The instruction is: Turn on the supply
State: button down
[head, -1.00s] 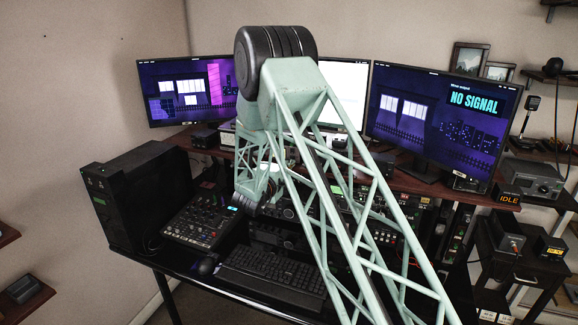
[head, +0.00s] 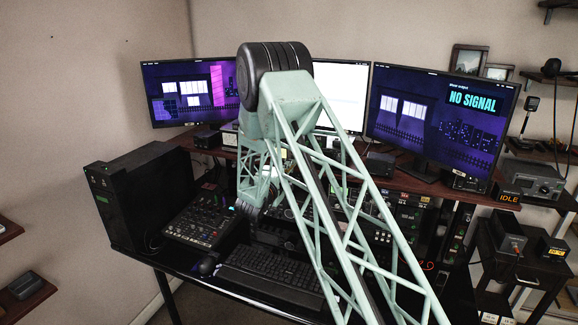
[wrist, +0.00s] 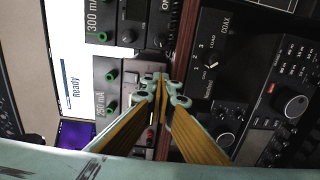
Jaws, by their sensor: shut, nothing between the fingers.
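Two grey units with green terminals show turned on their side in the wrist view: one labelled 300 mA (wrist: 104,18) at the top, one labelled 250 mA (wrist: 112,75) below it. Lettering reading ON shows beside a dark knob or switch on the upper unit. Which unit the task calls the supply I cannot tell. My gripper (wrist: 162,88) is shut and empty, its tips overlapping the right side of the 250 mA unit in the picture. Its tips hide part of that face; contact cannot be told. In the head view my arm hides the gripper.
A coax panel with a LOAD knob (wrist: 211,62) and a radio with a large dial (wrist: 295,105) lie right of the wooden shelf edge (wrist: 186,45) in the wrist view. Monitors (head: 440,112), a mixer (head: 200,222) and a keyboard (head: 272,275) surround the arm in the head view.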

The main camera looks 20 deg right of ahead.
jog(key=shift+w+d, duration=0.15)
jog(key=shift+w, duration=0.1)
jog(key=shift+s+f, duration=0.15)
jog(key=shift+f, duration=0.1)
dwell(0.4)
jog(key=v, duration=0.8)
jog(key=shift+r, duration=0.4)
jog(key=shift+r, duration=0.1)
dwell(0.4)
